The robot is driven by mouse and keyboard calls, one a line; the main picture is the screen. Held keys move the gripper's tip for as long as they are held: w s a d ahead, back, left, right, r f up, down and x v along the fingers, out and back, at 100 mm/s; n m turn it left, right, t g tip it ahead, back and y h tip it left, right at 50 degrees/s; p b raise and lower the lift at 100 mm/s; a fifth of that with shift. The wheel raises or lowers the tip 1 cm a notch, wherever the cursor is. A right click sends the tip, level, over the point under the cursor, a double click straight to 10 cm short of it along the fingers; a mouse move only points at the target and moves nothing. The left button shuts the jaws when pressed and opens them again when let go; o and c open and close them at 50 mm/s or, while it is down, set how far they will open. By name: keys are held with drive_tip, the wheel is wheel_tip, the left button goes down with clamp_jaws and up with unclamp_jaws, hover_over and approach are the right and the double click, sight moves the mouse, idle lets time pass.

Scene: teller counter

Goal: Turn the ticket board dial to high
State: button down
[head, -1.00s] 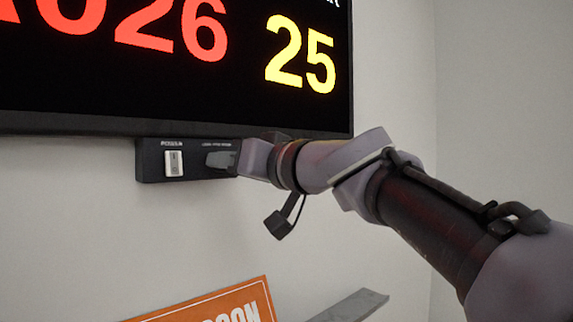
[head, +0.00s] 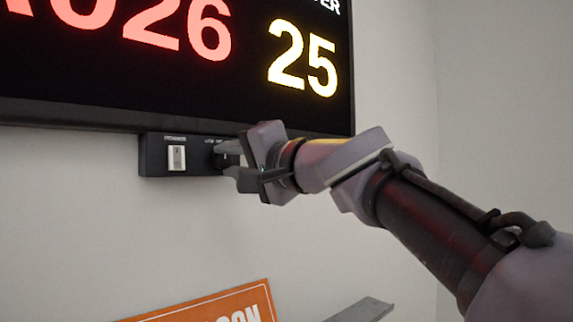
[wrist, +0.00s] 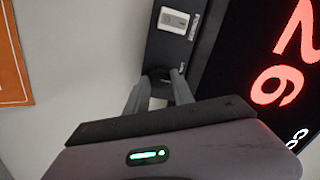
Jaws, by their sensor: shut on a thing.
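The ticket board (head: 180,85) is a black display on the wall with red and yellow digits. A small black control panel (head: 152,157) hangs under its lower edge, with a white rocker switch (head: 177,157) at its left. The dial (head: 221,158) is a dark knob to the right of the switch, mostly hidden by my fingers. My gripper (head: 228,160) is shut on the dial, one finger above and one below it in the head view. In the wrist view the fingertips (wrist: 160,82) straddle the dark dial (wrist: 159,72). The dial's pointer setting cannot be read.
An orange sign (head: 215,307) is on the wall below the panel, and its edge also shows in the wrist view (wrist: 12,65). A grey ledge (head: 362,311) is at the lower right. The wall between sign and panel is clear.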

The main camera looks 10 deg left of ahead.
drive_tip(key=m, duration=0.5)
drive_tip(key=shift+t, duration=0.3)
drive_tip(key=shift+s+r+m+h+p, duration=0.15)
drive_tip(key=shift+m+p, duration=0.2)
drive_tip(key=shift+m, duration=1)
drive_tip(key=shift+m+h+p, duration=0.15)
drive_tip(key=shift+m+p, duration=0.15)
drive_tip(key=shift+m, duration=1.05)
drive_tip(key=c, duration=1.4)
unclamp_jaws()
drive_tip(key=o, duration=0.3)
drive_tip(key=shift+a, duration=0.25)
